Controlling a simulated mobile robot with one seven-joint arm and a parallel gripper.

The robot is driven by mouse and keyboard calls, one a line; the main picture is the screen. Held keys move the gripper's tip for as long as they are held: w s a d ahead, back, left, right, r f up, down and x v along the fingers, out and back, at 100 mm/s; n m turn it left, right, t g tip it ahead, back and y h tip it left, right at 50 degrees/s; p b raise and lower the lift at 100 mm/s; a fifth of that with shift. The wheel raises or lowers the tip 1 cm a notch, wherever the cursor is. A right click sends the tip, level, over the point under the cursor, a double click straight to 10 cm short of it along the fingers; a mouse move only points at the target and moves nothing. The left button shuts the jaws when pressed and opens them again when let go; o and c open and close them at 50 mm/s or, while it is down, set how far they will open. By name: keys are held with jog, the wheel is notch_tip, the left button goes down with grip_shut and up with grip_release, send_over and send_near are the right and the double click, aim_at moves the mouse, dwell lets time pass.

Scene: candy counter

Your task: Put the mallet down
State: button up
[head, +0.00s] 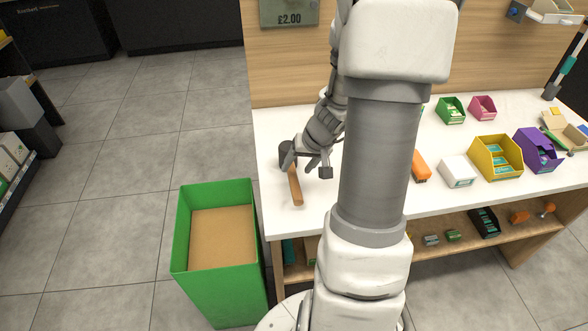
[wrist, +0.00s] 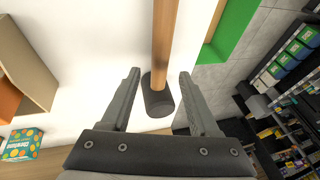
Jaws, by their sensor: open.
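The mallet (head: 295,187) has a wooden handle and a dark head. It appears to lie on the white counter near the left edge, handle toward the front. In the wrist view the mallet's handle (wrist: 165,40) runs down from the top to its dark head (wrist: 157,97). My gripper (head: 307,169) is open beside the mallet. In the wrist view my gripper's fingers (wrist: 159,74) stand on either side of the mallet head, with gaps to both. In the head view my gripper partly hides the mallet.
A green bin (head: 182,232) stands on the floor left of the counter. The white counter (head: 277,220) holds a yellow bin (head: 481,158), a purple bin (head: 527,148), a white box (head: 457,172) and an orange item (head: 421,165) to the right. My arm hides the counter's middle.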

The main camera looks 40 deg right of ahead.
jog(key=p+v, duration=0.1)
jog(key=v, duration=0.6)
dwell(0.4)
